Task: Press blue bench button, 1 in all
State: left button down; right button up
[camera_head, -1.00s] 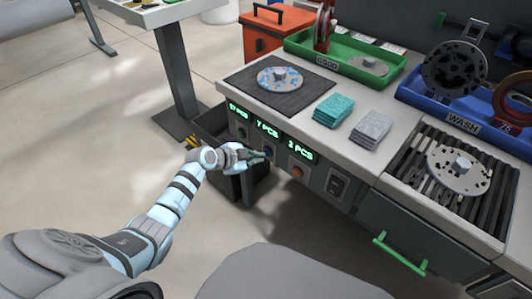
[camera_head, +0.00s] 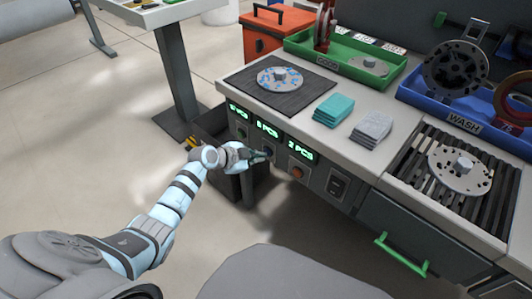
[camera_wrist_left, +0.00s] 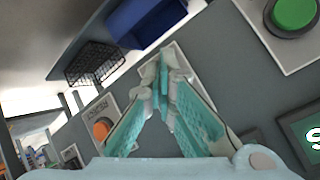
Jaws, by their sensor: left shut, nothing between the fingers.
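The bench front carries a row of buttons under green displays. The blue button (camera_head: 269,151) sits in the middle, under the display reading 8 PCS (camera_head: 266,130). My left gripper (camera_head: 263,156) is shut and empty, its fingertips at the blue button; in the head view I cannot tell whether they touch. In the left wrist view the closed fingertips (camera_wrist_left: 163,58) lie over the middle button's pale plate (camera_wrist_left: 182,62) and hide the button. A green button (camera_wrist_left: 295,10) is at upper right and an orange button (camera_wrist_left: 102,130) at left. My right gripper is out of view.
The orange button (camera_head: 297,173) and a dark switch (camera_head: 337,187) lie to the right on the bench front. A dark bin (camera_head: 213,124) stands below left. A green drawer handle (camera_head: 401,255) juts out at lower right. The floor at left is clear.

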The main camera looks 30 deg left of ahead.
pick_arm(q)
jog(key=shift+s+a+p, duration=0.2)
jog(key=shift+s+p, duration=0.1)
jog(key=shift+s, duration=0.4)
jog(key=s, duration=0.1)
jog(key=s+a+p, duration=0.1)
jog(key=s, duration=0.2)
jog(key=shift+s+a+p, duration=0.25)
jog(key=shift+s+p, duration=0.05)
jog(key=shift+s, duration=0.1)
dwell(0.5)
